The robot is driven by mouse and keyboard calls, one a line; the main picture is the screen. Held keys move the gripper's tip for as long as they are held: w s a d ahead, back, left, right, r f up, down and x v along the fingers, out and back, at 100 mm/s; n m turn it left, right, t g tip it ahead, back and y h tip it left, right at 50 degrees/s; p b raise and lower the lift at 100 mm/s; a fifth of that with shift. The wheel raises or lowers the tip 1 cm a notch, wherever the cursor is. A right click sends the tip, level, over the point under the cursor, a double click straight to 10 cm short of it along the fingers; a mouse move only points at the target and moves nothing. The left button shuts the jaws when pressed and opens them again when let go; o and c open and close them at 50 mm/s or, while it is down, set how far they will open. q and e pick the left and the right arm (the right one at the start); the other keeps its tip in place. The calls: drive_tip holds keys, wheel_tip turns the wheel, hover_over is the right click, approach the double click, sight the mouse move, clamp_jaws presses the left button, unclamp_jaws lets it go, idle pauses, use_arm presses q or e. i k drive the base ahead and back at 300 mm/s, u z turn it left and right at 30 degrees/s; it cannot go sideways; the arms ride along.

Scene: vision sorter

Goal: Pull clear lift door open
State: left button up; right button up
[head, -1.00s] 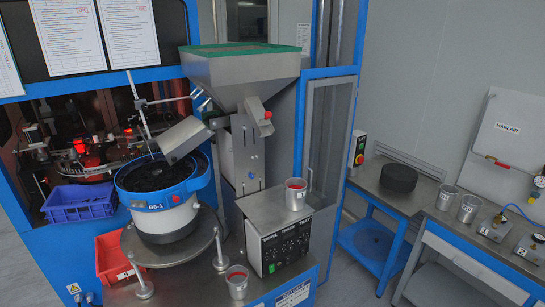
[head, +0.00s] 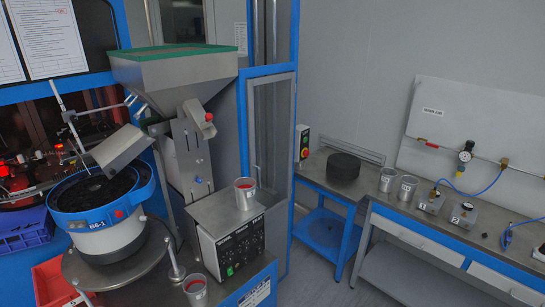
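The clear lift door (head: 272,140) is a tall, narrow see-through panel in a grey frame, set in a blue cabinet frame (head: 293,120) near the middle of the head view. It looks closed. A small, thin upright part, perhaps its handle, shows near the panel's left side. The door's lower left is partly hidden behind the control box and a metal cup. Neither of my grippers is in view.
A control box (head: 232,250) with a metal cup (head: 245,192) on top stands before the door. A hopper (head: 175,80) and bowl feeder (head: 100,210) are left. A workbench (head: 420,225) with cups and small boxes is right. Some floor shows between.

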sight(250, 83)
drive_tip(key=z, duration=0.5)
drive_tip(key=i, duration=0.95)
drive_tip(key=u, duration=0.3)
